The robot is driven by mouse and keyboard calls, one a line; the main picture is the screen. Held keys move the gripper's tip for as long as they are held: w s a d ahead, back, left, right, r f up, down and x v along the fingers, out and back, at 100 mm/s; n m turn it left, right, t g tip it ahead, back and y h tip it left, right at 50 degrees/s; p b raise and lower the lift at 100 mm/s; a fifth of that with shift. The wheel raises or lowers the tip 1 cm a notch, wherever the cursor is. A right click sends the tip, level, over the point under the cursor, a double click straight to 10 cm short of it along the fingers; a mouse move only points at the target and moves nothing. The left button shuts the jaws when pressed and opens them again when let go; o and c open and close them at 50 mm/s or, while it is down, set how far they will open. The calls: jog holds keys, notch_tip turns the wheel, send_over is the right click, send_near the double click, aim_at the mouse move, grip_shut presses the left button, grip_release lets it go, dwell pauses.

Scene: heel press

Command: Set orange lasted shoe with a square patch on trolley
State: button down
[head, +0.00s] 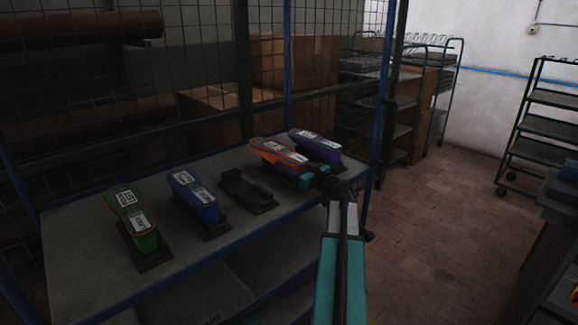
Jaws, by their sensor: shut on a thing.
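The orange lasted shoe (272,151) is at the right part of a grey shelf (75,250), sole up, with pale labels on it. My gripper (304,181) is shut on its near end. I cannot tell whether the shoe touches the shelf or hangs just above it. The shape of its patches is too small to be sure of. A dark wheeled trolley (545,127) with several flat shelves stands at the far right, well away from my gripper; the shelves that show look empty.
A purple shoe (318,147) sits close beside the orange one. An empty black holder (246,190), a blue shoe (192,195) and a green shoe (130,212) stand to the left. A blue post (381,85) rises at the shelf's right. Brick floor (440,215) lies clear towards the trolley.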

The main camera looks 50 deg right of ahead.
jog(key=shift+f, duration=0.1)
dwell(0.3)
jog(key=c, duration=0.8)
grip_release()
jog(key=shift+f, duration=0.15)
jog(key=shift+s, duration=0.1)
jog(key=s+b, duration=0.1)
jog(key=s, duration=0.3)
jog(key=s+b, duration=0.1)
jog(key=s, duration=0.4)
jog(key=s+a+b, duration=0.1)
jog(key=s, duration=0.3)
jog(key=shift+s, duration=0.35)
